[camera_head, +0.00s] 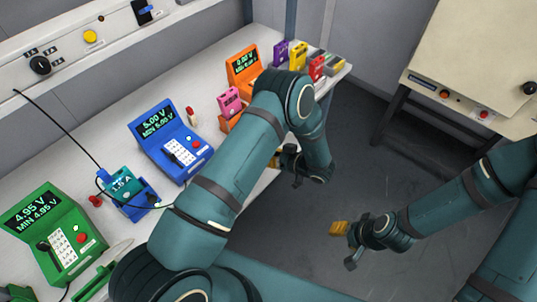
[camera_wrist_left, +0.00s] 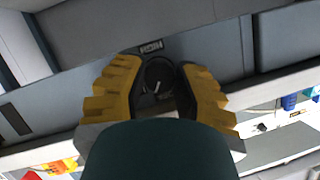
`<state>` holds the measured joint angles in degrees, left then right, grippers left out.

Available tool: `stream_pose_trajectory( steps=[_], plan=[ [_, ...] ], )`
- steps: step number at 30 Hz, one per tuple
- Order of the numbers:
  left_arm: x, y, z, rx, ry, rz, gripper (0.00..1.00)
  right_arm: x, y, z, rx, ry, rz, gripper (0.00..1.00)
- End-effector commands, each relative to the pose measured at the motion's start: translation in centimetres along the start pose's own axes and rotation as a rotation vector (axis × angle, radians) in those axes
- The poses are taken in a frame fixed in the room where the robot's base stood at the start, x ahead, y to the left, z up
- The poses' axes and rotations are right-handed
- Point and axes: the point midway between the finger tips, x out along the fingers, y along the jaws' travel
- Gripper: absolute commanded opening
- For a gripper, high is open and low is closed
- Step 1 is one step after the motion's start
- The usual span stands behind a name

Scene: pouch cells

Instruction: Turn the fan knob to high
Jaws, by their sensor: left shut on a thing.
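The fan knob (camera_wrist_left: 158,76) is a round dark knob with a pale pointer line, on a grey panel in the left wrist view. A small dark label that appears to read HIGH (camera_wrist_left: 151,46) sits just above it there. My left gripper (camera_wrist_left: 160,92) has its yellow-padded fingers on both sides of the knob and is shut on it. In the head view my left gripper (camera_head: 273,161) is at the bench's front edge, and the knob is hidden. My right gripper (camera_head: 343,246) hangs over the floor, apart from the bench, with its fingers spread and nothing between them.
The white bench (camera_head: 95,107) carries a green meter (camera_head: 50,225), a blue meter (camera_head: 172,140), an orange meter (camera_head: 243,68) and several coloured cells. A different black knob (camera_head: 40,65) is on the back panel. A beige machine (camera_head: 470,50) stands right; the floor (camera_head: 300,235) between is clear.

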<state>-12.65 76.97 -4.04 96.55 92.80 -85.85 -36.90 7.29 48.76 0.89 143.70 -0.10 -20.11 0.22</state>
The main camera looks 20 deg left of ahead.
Motion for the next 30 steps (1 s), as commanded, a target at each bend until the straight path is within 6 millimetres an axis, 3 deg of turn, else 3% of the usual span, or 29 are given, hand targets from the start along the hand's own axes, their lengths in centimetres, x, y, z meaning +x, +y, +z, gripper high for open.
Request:
stream_pose_trajectory(
  steps=[15, 16, 18, 19, 30],
  plan=[
    [0.11, -0.07, 0.3, 0.028, -0.005, -0.012, 0.0, -0.06, -0.02, 0.03, 0.0, -0.001, 0.0, 0.47],
    [0.11, -0.07, 0.3, 0.028, -0.005, -0.012, 0.35, -0.06, -0.02, 0.03, 0.0, -0.001, 0.0, 0.47],
    [0.11, -0.06, 0.3, 0.028, -0.004, -0.012, 0.6, -0.06, -0.02, 0.03, 0.0, -0.001, 0.0, 0.47],
    [0.1, -0.06, 0.28, 0.028, -0.004, -0.012, 0.64, -0.06, -0.02, 0.03, 0.0, -0.001, 0.0, 0.47],
    [0.03, -0.02, 0.09, 0.025, -0.001, -0.011, 0.64, -0.08, -0.04, 0.01, 0.0, -0.001, 0.0, 0.47]
  ],
)
